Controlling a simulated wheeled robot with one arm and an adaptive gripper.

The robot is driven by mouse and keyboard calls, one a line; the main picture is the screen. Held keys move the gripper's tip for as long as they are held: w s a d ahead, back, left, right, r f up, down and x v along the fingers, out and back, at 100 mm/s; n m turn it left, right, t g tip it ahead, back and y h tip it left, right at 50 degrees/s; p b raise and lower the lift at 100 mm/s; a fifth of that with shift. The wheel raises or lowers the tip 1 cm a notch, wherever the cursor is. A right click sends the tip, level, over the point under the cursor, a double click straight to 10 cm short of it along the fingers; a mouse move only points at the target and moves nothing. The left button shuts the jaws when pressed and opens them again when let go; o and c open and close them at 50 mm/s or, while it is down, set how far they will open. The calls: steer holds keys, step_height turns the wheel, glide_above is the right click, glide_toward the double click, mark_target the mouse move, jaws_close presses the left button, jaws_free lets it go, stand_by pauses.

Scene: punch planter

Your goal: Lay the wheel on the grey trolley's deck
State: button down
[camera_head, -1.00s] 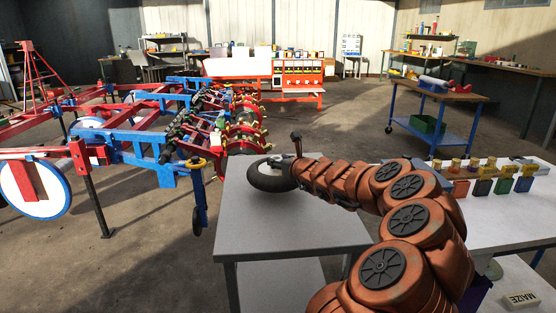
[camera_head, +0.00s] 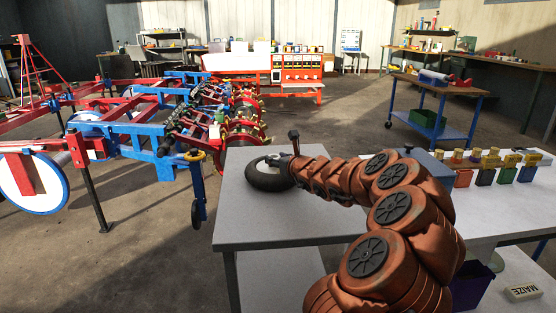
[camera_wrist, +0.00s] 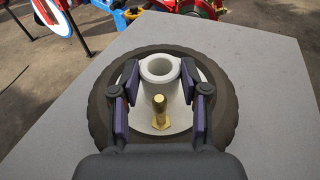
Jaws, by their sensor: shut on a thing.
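The wheel, with a black tyre and a pale hub, shows at the far left part of the grey trolley in the head view (camera_head: 262,178). In the wrist view the wheel (camera_wrist: 100,90) lies flat, hub up, over the grey deck. The grey trolley's deck (camera_head: 285,225) is bare around it. My gripper (camera_wrist: 160,95) is shut on the wheel's raised white hub, one finger on each side. Whether the tyre's underside touches the deck I cannot tell.
A blue and red planter frame (camera_head: 150,140) stands left of the trolley. A pale table (camera_head: 500,205) with several small coloured boxes is at the right. The deck's front part is clear.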

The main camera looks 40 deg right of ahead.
steer(key=shift+r, duration=0.1)
steer(key=c, duration=0.6)
jaws_free()
steer(key=shift+s, duration=0.1)
steer(key=shift+p+v, duration=0.9)
steer(key=shift+v, duration=5.1)
